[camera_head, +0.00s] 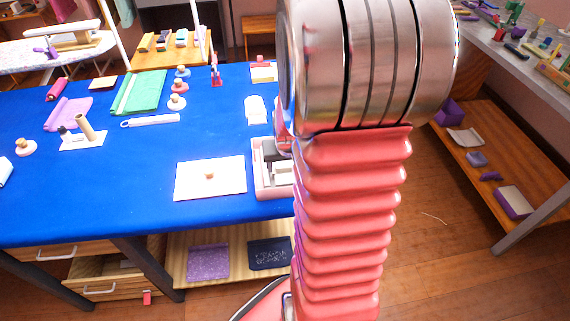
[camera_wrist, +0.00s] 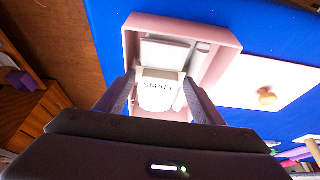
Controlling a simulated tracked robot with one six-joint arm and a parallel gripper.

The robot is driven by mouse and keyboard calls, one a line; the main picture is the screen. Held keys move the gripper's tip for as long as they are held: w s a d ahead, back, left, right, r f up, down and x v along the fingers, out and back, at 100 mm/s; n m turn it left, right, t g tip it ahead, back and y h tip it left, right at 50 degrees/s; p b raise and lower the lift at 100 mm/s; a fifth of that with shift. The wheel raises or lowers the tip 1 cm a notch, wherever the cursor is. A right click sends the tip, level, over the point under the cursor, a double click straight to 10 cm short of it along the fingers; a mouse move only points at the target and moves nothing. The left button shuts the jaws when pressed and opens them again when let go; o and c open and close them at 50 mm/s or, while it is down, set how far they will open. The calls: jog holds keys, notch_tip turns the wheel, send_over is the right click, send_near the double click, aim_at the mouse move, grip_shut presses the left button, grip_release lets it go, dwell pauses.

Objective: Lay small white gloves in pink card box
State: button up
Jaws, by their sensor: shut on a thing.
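The pink card box (camera_head: 258,186) stands on the blue table by its right edge, partly behind my arm. In the wrist view the open box (camera_wrist: 180,24) shows from above, with a grey-white piece and a pale roll inside. My gripper (camera_wrist: 158,84) is shut on the small white gloves (camera_wrist: 157,97), a white piece with a band marked SMALL. The gloves show over the near part of the box; I cannot tell whether they touch its floor. My arm hides most of the gripper in the head view.
A pale lid with a round knob (camera_head: 209,175) lies left of the box. A white folded piece (camera_head: 256,109) lies behind it. A green cloth (camera_head: 139,93) and wooden knobbed pieces stand further left. The blue cloth (camera_head: 120,190) is bare at front left.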

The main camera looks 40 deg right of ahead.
jog(key=shift+f, duration=0.6)
jog(key=o, duration=1)
jog(key=shift+o, duration=0.2)
jog(key=shift+v, duration=1.1)
jog(key=v, duration=1.1)
jog(key=shift+w+d, duration=0.15)
jog(key=shift+w, duration=0.15)
jog(key=shift+r, duration=0.15)
jog(key=s+a+r+n+y, duration=0.1)
jog(key=s+a+r+n, duration=0.1)
jog(key=a, duration=0.6)
jog(key=s+a+r+n+t, duration=0.1)
jog(key=a+r, duration=0.3)
jog(key=a, duration=0.4)
jog(key=s+a+r+n+y, duration=0.1)
jog(key=s+a+r+n, duration=0.2)
jog(key=a, duration=0.6)
jog(key=shift+s+r+n+t+y, duration=0.3)
jog(key=shift+n+t, duration=0.1)
jog(key=shift+n, duration=0.1)
